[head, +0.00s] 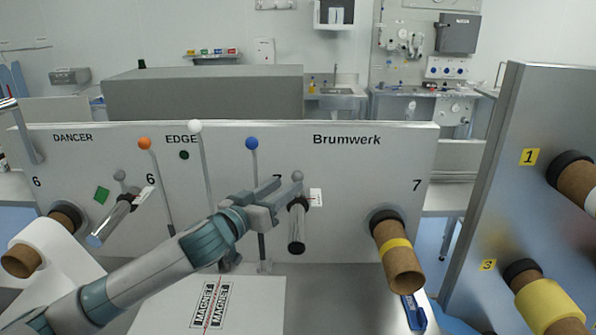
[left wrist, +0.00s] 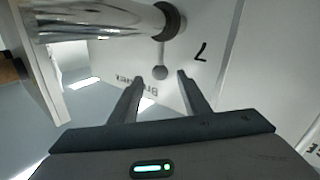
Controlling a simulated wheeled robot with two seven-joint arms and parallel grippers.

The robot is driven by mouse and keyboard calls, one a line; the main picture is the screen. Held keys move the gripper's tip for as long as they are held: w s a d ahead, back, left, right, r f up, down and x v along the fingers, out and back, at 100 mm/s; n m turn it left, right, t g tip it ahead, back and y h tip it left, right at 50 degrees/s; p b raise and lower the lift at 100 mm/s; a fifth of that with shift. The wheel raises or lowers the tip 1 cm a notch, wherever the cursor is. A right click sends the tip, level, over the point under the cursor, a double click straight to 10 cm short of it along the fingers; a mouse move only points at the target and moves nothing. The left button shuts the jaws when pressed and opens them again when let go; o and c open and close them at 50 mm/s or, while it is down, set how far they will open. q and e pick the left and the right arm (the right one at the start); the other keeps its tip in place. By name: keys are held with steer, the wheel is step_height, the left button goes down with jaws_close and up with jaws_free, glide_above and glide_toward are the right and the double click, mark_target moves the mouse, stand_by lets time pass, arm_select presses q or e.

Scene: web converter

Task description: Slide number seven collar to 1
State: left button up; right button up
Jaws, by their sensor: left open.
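The number seven collar (head: 297,203) is a dark ring on a short metal shaft (head: 296,232) that sticks out of the grey panel. A grey ball knob (head: 297,177) stands at the collar. A white label with a red line (head: 316,197) is just right of it. My left gripper (head: 277,188) is open and empty, just left of the knob. In the left wrist view the open fingers (left wrist: 160,90) point toward the knob (left wrist: 160,72), apart from it. The dark collar (left wrist: 173,20) sits on the shaft there, beside a printed 7 (left wrist: 201,52). My right gripper is not in view.
A cardboard core with a yellow band (head: 396,255) sticks out to the right. A number six shaft (head: 110,222) and a white roll (head: 60,255) are at left. Orange (head: 145,143), white (head: 195,127) and blue (head: 252,144) knobbed levers stand by my arm. A side panel (head: 500,210) is at right.

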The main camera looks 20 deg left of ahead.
mark_target(294, 181)
arm_select(q)
steer(key=p+x, duration=0.2)
steer(key=x, duration=0.4)
steer(key=shift+w+d, duration=0.1)
steer(key=shift+w, duration=0.25)
